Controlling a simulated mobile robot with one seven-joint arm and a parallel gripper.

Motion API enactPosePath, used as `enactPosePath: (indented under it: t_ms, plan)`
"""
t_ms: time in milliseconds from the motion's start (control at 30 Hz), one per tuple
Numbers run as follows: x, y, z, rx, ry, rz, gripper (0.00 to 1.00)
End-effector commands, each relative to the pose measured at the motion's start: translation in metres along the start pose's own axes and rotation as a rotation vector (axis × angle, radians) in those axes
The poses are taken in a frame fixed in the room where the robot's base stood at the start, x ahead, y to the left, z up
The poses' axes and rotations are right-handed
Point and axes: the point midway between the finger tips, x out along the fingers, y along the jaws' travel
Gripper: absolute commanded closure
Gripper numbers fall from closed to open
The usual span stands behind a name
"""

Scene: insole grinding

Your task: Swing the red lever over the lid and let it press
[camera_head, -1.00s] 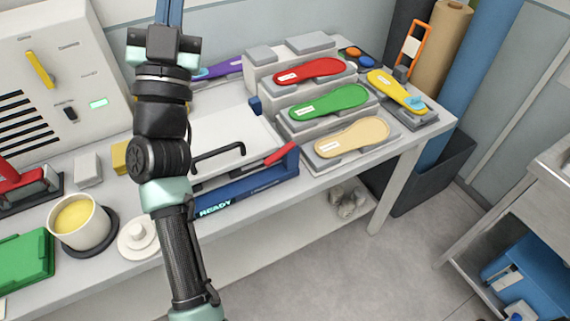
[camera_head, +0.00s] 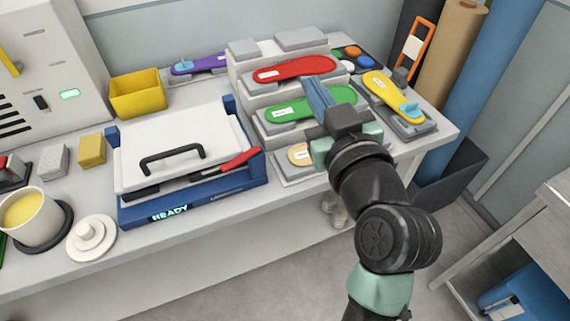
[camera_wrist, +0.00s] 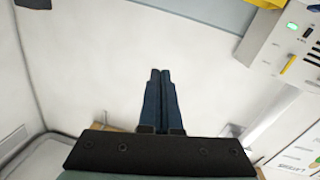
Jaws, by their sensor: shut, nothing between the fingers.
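The red lever (camera_head: 238,161) lies low along the front right of the press, at the lid's edge. The white lid (camera_head: 205,130) with its black handle (camera_head: 172,158) is down on the blue press base (camera_head: 130,213), whose display reads READY. My gripper (camera_head: 308,80) is to the right of the press, above the insole stand, apart from the lever. Its blue fingers are together and empty, as the wrist view also shows (camera_wrist: 160,72). Neither the lever nor the lid can be made out in the wrist view.
Red (camera_head: 294,68), green (camera_head: 285,107) and beige (camera_head: 300,154) insoles sit on grey steps right of the press; my arm partly covers them. A yellow insole (camera_head: 388,92) lies further right. A yellow bin (camera_head: 138,95) stands behind, a cup (camera_head: 30,215) front left.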

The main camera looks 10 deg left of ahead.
Motion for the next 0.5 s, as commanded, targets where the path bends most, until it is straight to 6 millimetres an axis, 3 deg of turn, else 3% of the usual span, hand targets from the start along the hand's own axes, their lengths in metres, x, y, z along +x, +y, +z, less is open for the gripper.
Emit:
enactPosePath:
  t_ms: [33,100,200,333,500]
  plan:
    - [-0.003,-0.014,0.053,0.030,-0.055,-0.079,1.00]
    - [-0.013,-0.035,0.102,0.061,-0.085,-0.193,1.00]
    - [-0.033,-0.061,0.152,0.107,-0.073,-0.324,1.00]
    - [-0.059,-0.083,0.186,0.150,-0.011,-0.421,1.00]
    - [-0.074,-0.094,0.197,0.171,0.048,-0.464,1.00]
